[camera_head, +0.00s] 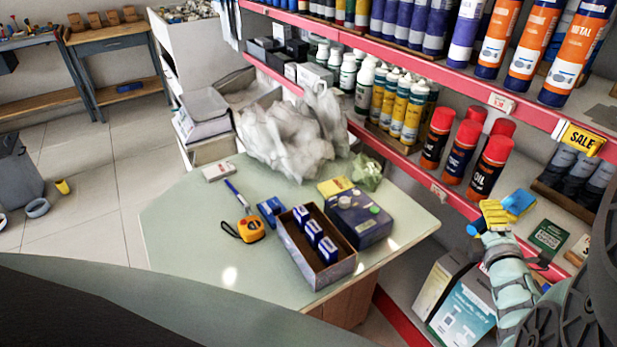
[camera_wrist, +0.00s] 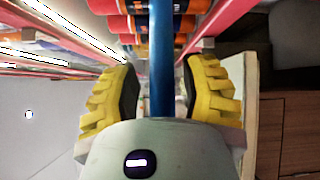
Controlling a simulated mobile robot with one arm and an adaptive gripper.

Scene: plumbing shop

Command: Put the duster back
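My gripper (camera_head: 495,215) has yellow ribbed fingers and is at the right, by the lower red-edged shelf. In the wrist view, my gripper (camera_wrist: 160,88) has its fingers on either side of a blue rod (camera_wrist: 162,50), likely the duster's handle. A gap shows between each dark finger pad and the rod, so the fingers appear open around it. In the head view, a blue rounded end (camera_head: 476,228) sticks out left of the fingers and a blue block-like piece (camera_head: 519,203) shows to their right. Whether these belong to one duster is hidden by the fingers.
Red-topped spray cans (camera_head: 463,150) stand on the shelf just behind my gripper. A green box (camera_head: 548,237) and dark cylinders (camera_head: 568,170) are to its right. The pale table (camera_head: 185,225) holds an open box (camera_head: 336,272) and a yellow tape measure (camera_head: 251,229).

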